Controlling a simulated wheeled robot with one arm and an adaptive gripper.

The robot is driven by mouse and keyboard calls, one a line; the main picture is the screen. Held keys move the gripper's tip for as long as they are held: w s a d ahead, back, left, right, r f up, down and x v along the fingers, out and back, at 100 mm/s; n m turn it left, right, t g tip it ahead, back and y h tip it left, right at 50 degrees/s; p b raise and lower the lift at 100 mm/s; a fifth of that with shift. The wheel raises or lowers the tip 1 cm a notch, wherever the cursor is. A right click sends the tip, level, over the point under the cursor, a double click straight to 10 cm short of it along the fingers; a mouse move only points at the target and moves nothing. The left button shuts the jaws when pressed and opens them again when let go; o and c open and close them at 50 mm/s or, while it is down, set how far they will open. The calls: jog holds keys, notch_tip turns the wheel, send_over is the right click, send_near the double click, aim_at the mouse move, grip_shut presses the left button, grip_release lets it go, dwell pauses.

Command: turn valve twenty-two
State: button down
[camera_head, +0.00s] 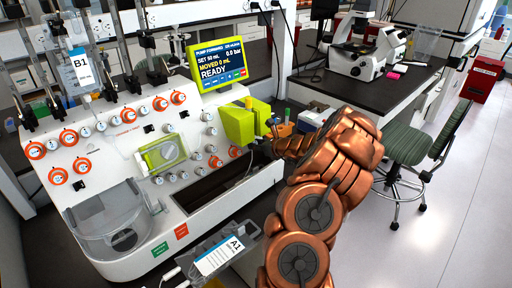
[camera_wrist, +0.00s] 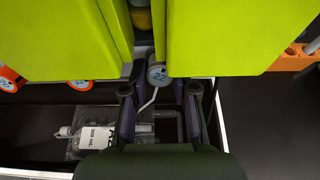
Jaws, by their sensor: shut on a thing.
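Valve twenty-two (camera_wrist: 158,76) is a round pale knob with a blue number 22, below the green block in the wrist view. My gripper (camera_wrist: 160,88) has its two dark fingers on either side of the knob and is shut on it. The green block (camera_wrist: 230,35) fills the upper part of the wrist view. In the head view the green block (camera_head: 238,124) is on the right end of the white cell processor (camera_head: 110,155), with my copper-coloured arm reaching to its right side. The valve is hidden or too small to tell there.
A bag labelled 300 mL (camera_wrist: 95,137) lies in the dark recess below the valve. The screen (camera_head: 218,64) reads READY. Several orange-ringed valves (camera_head: 178,97) cover the panel. A bag labelled A1 (camera_head: 220,257) hangs at the front. A green chair (camera_head: 408,143) stands at right.

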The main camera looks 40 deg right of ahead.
jog(key=shift+n+b, duration=3)
jog(key=shift+b, duration=0.3)
jog(key=c, duration=0.9)
grip_release()
jog(key=shift+s+r, duration=0.1)
